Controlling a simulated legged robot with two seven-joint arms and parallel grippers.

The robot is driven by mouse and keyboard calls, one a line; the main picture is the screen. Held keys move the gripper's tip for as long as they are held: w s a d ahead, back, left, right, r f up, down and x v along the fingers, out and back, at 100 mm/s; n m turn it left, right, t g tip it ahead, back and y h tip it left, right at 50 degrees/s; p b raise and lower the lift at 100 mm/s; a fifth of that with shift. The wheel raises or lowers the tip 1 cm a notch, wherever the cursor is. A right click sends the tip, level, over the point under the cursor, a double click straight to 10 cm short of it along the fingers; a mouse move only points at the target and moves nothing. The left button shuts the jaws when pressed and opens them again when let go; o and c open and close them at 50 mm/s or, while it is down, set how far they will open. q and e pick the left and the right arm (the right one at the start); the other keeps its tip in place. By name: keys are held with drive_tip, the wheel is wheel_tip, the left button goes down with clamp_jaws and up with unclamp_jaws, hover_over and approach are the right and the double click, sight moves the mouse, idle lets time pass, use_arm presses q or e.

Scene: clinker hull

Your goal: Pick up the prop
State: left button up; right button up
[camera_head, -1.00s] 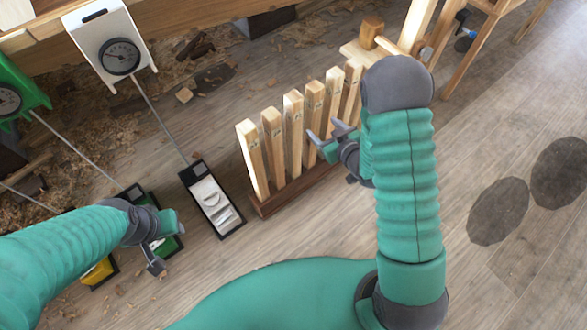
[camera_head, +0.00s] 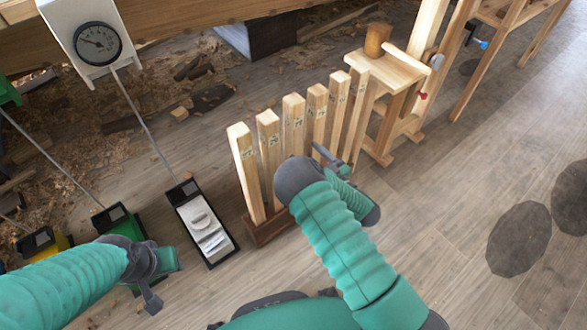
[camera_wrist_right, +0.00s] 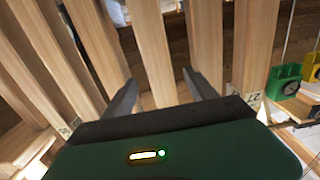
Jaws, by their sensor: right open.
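Several pale wooden props stand in a row in a dark wooden rack (camera_head: 262,234) in the head view, each with a small mark near its top. One prop (camera_wrist_right: 150,50) is framed between the open fingers of my right gripper (camera_wrist_right: 160,82) in the wrist view. I cannot tell whether it is inside the jaws or just beyond the tips. In the head view my right gripper (camera_head: 333,161) is beside the right part of the row, partly hidden by its own arm. My left gripper (camera_head: 158,280) is low at the left, away from the props; its jaw opening is unclear.
A gauge with a white housing (camera_head: 80,35) stands left of the rack, its rod running to a black-and-silver foot (camera_head: 203,222). Green and yellow units are further left. A wooden stand with a mallet (camera_head: 378,40) is behind the rack's right.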

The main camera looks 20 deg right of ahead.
sight(298, 145)
drive_tip(key=shift+b+x, duration=0.35)
drive_tip(key=shift+x, duration=0.8)
drive_tip(key=b+x, duration=0.3)
drive_tip(key=x, duration=0.2)
drive_tip(key=shift+s, duration=0.1)
drive_tip(key=shift+r, duration=0.15)
use_arm(q)
drive_tip(key=x, duration=0.2)
drive_tip(key=s+x, duration=0.1)
drive_tip(key=x, duration=0.1)
drive_tip(key=shift+f, duration=0.35)
use_arm(e)
clamp_jaws()
